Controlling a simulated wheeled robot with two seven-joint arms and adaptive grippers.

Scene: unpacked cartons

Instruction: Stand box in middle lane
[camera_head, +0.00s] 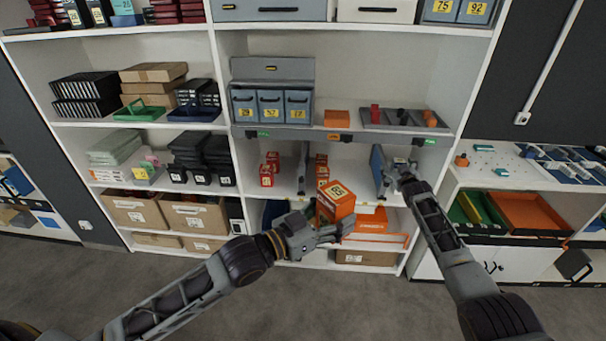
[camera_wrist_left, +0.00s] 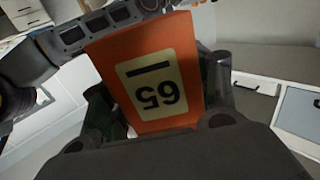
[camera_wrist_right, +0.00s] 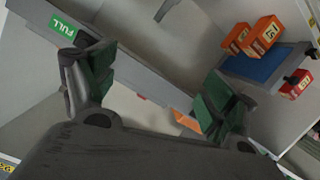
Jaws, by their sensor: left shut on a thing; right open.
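In the head view, my left gripper (camera_head: 334,230) is shut on an orange box (camera_head: 336,199), holding it tilted in front of the shelf. In the left wrist view, the held box (camera_wrist_left: 158,85) shows a cream label reading 65, upside down, between the fingers. The middle lane lies between a grey divider (camera_head: 303,168) and a blue divider (camera_head: 378,172). Orange boxes (camera_head: 321,162) stand toward its back, partly hidden by the held box. My right gripper (camera_head: 400,174) is open beside the blue divider's right side; its spread green pads hold nothing in the right wrist view.
Red-orange boxes (camera_head: 267,174) stand in the left lane. Above, a shelf edge carries green tags, one reading FULL (camera_wrist_right: 62,27). An orange bin (camera_head: 375,224) sits on the shelf below. The right side counter (camera_head: 500,165) holds trays.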

